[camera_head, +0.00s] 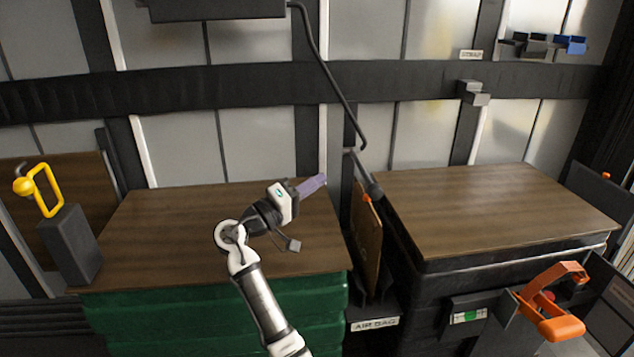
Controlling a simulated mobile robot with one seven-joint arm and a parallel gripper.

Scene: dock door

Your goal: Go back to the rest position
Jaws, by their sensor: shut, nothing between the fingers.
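My gripper (313,185) shows near the middle of the view, at the end of my white and black arm. Its pale purple fingers are together and point to the upper right, with nothing seen between them. It is in front of the right part of the left wooden top (160,225), near that top's right edge. I cannot tell how high above the top it is. My arm reaches up from the bottom of the view and hides part of the green stack's front.
A green stack (200,310) bears the left top. Right of the gap stands another wooden top (490,205); a brown panel (367,240) stands in the gap. A dark bent rod (330,80) hangs above. A yellow handle (46,190) is left, an orange handle (550,320) lower right.

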